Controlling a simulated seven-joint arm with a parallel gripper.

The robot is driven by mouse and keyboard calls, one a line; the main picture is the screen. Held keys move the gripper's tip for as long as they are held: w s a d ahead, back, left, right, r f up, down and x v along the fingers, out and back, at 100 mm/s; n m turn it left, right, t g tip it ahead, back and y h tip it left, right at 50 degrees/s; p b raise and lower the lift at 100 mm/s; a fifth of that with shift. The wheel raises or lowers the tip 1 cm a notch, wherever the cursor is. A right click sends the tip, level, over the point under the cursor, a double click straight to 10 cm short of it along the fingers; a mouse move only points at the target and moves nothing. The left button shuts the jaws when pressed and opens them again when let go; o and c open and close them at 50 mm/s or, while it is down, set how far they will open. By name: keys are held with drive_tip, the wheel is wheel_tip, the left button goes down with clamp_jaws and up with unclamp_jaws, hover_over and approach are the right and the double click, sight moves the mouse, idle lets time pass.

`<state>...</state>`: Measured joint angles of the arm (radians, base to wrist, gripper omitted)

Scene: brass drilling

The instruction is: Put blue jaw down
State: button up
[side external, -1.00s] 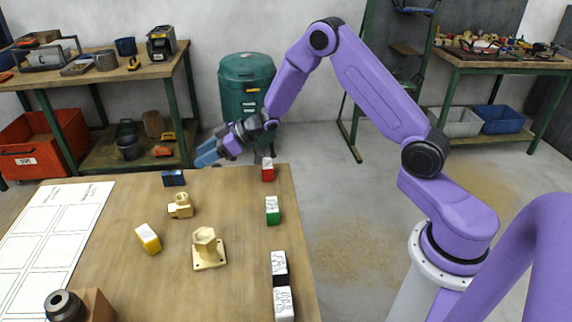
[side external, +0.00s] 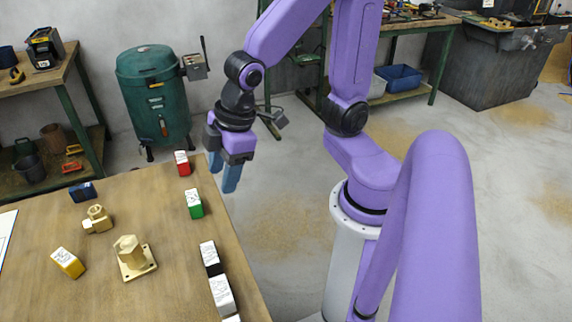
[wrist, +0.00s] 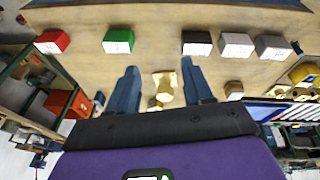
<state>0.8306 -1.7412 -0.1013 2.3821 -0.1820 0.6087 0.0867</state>
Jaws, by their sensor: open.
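The blue jaw (side external: 83,192), a small dark blue block, lies on the wooden table (side external: 150,210) near its far left part in the side view. My gripper (side external: 222,172) points down by the table's right edge, right of the red block (side external: 182,163) and green block (side external: 195,204). Its two blue fingers are apart, with nothing held between them. In the wrist view the open fingers (wrist: 158,68) frame a brass part farther off. A small blue shape beside the left finger there may be the blue jaw; I cannot tell.
Two brass fittings (side external: 133,258) (side external: 98,219) and a yellow block (side external: 68,263) stand on the table. A black block (side external: 211,259) and a white block (side external: 222,295) line its right edge. A green drum (side external: 153,95) stands behind. Bare tabletop separates the pieces.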

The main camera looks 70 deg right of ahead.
drive_tip(key=s+d+n+g+h, duration=0.1)
drive_tip(key=s+d, duration=0.3)
drive_tip(key=s, duration=0.6)
drive_tip(key=shift+s+d+r+n+g, duration=0.3)
drive_tip(key=shift+s+d+g, duration=0.1)
drive_tip(key=shift+g, duration=0.4)
